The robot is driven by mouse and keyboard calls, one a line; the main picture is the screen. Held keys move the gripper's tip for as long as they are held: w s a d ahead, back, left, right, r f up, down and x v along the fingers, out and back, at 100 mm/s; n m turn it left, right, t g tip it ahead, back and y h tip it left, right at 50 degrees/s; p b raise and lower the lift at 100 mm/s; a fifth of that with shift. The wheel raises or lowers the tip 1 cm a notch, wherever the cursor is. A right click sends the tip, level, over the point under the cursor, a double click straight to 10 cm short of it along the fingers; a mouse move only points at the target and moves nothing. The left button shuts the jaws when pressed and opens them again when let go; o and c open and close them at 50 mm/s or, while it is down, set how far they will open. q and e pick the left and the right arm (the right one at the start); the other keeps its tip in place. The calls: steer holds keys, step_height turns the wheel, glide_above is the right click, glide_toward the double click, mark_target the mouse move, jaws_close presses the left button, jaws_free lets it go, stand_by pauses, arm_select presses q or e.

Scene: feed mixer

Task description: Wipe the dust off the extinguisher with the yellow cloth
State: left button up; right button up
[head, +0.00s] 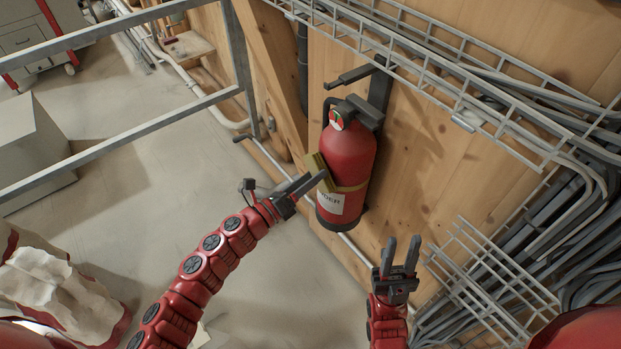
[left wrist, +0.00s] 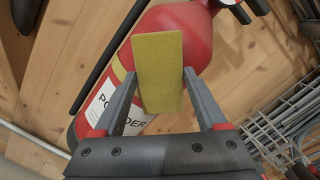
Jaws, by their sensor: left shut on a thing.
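The red extinguisher (head: 348,152) hangs upright on the wooden wall, with a black top, a round gauge and a white label. A yellowish band crosses its body near the cloth; I cannot tell whether it is dust or a strap. My left gripper (head: 321,179) is shut on the yellow cloth (head: 315,164), a flat block-like pad, at the extinguisher's left side. In the left wrist view the cloth (left wrist: 158,70) sits between the fingers, in front of the extinguisher (left wrist: 196,22) and partly hiding it. Contact is hard to tell. My right gripper (head: 402,247) is open and empty, below right of the extinguisher.
A wire cable tray (head: 450,95) runs along the wall above and right of the extinguisher. Another wire tray (head: 490,270) with grey cables lies at lower right. A grey metal frame (head: 130,128) stands at left. Pipes run along the wall's foot.

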arm_select(q)
step_height(320, 180, down, 4)
steer(key=b, duration=0.4)
steer(key=shift+r, duration=0.25)
steer(key=shift+s+a, duration=0.1)
steer(key=v, duration=0.6)
steer(key=shift+w+a+r, duration=0.15)
steer(key=shift+w+r, duration=0.05)
steer(key=shift+r, duration=0.05)
steer(key=shift+a, duration=0.1)
steer(key=shift+v, duration=1.4)
